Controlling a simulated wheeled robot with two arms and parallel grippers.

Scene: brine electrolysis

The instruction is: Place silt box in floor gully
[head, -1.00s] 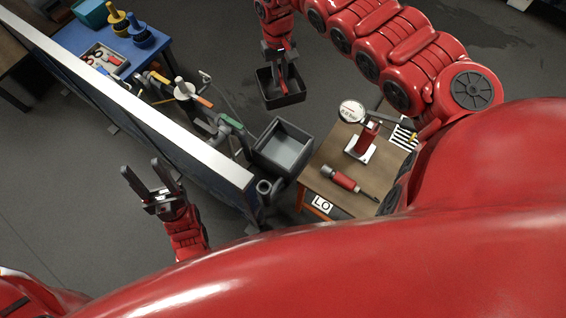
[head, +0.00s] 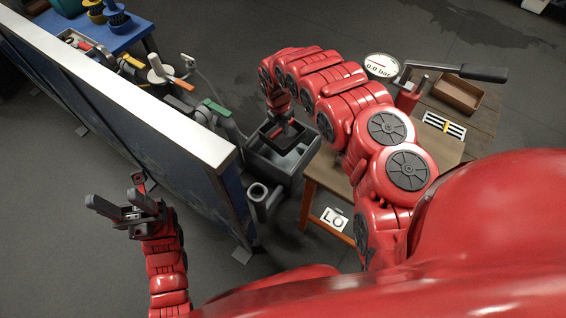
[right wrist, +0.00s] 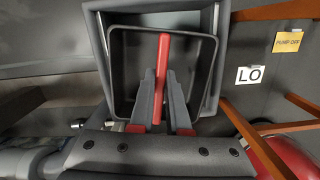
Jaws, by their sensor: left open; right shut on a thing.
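The silt box (head: 268,138) is a dark open box with a red handle (right wrist: 162,60). The floor gully (head: 268,172) is a grey square basin beside the bench. My right gripper (head: 281,124) is shut on the red handle and holds the silt box over the gully opening. In the right wrist view the silt box rim (right wrist: 207,65) lies within the larger gully rim (right wrist: 223,55); I cannot tell how deep it sits or whether they touch. My left gripper (head: 115,195) is open and empty, low at the left, away from both.
A grey pipe (head: 259,195) stands close in front of the gully. A long white-topped panel (head: 130,95) runs along the left. A wooden bench (head: 440,150) with a gauge (head: 381,66) and a brown tray (head: 458,94) stands at the right. An LO sign (right wrist: 249,77) hangs near the gully.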

